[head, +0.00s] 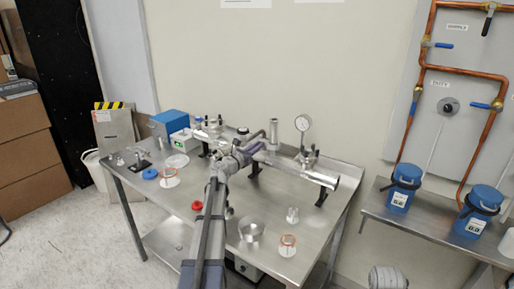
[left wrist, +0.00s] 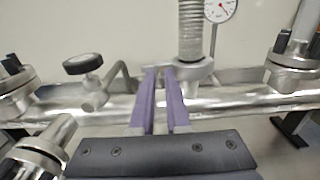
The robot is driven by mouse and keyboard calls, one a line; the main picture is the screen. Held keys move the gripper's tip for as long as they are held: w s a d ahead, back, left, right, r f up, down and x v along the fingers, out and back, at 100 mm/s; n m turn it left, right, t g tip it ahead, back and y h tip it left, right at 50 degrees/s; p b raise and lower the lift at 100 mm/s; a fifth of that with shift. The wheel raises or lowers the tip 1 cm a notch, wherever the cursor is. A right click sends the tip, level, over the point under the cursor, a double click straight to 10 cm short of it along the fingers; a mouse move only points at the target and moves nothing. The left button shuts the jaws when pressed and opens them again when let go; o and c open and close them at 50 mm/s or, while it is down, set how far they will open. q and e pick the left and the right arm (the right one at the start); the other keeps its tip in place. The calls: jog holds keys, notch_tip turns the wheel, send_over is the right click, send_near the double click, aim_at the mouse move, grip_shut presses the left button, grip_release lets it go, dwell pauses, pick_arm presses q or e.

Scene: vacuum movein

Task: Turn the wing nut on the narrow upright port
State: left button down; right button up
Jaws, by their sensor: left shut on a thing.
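The narrow upright port with a ribbed metal tube (head: 274,128) rises from the horizontal steel pipe (head: 318,177). In the left wrist view the ribbed tube (left wrist: 191,30) stands just right of my fingertips, with a clamp ring (left wrist: 192,68) at its foot. My left gripper (head: 256,148) reaches the left side of this clamp. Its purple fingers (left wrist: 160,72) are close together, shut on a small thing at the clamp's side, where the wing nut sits. The wing nut itself is mostly hidden between the fingertips. My right gripper is not in view.
A dial gauge (head: 302,123) stands right of the port. A black-knobbed valve (left wrist: 83,64) and bent handle are left of my fingers. The steel table (head: 195,240) holds a red ring (head: 197,206), a blue ring (head: 150,173), a metal bowl (head: 251,230) and small dishes.

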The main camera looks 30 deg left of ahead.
pick_arm(q)
jog(key=shift+m, duration=0.4)
jog(key=m, duration=3.4)
jog(key=shift+f+b, duration=0.35)
jog(key=shift+m, duration=0.3)
jog(key=c, duration=1.2)
grip_release()
